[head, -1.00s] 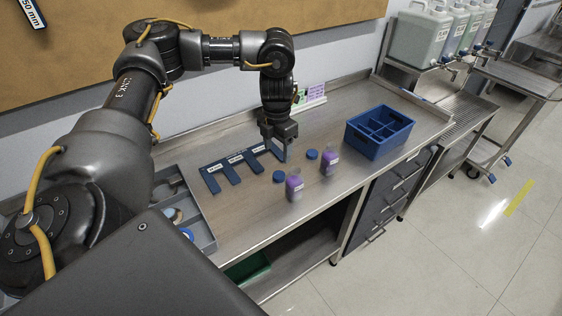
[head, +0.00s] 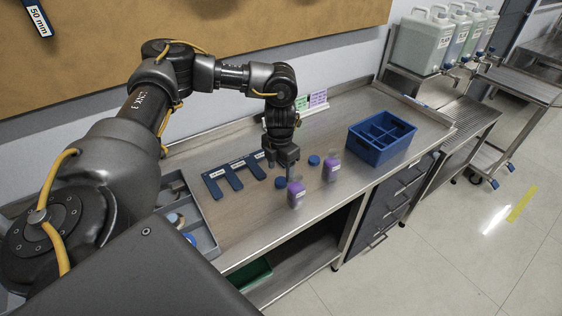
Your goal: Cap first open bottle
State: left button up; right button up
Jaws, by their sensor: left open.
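Two small bottles with purple contents stand upright near the front edge of the steel bench: the nearer bottle (head: 296,193) and the farther bottle (head: 331,170). A blue cap (head: 280,183) lies left of the nearer bottle, and another blue cap (head: 313,160) lies left of the farther one. My left gripper (head: 288,170) points down, just behind the nearer bottle and its cap in the picture. It is open, and I see nothing held in it. Its height above the bench is hard to judge. My right gripper is not in view.
A blue divided crate (head: 380,138) stands to the right on the bench. A blue pronged rack (head: 233,174) with labels lies left of the gripper. A grey tray (head: 203,229) with loose parts is at the bench's left end. The steel surface (head: 245,222) in front is clear.

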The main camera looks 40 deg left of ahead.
aim_at(281, 180)
pick_arm(q)
jog(key=shift+f, duration=0.1)
jog(key=shift+w+f+p, duration=0.1)
jog(key=shift+f+p, duration=0.2)
jog(key=f, duration=0.1)
jog(key=f+p, duration=0.1)
jog(key=f, duration=0.1)
jog(key=shift+w+a+f, duration=0.15)
jog(key=shift+w+f, duration=0.1)
jog(key=shift+w, duration=0.1)
jog(key=shift+f, duration=0.5)
jog(key=shift+c, duration=0.4)
jog(key=c, duration=1)
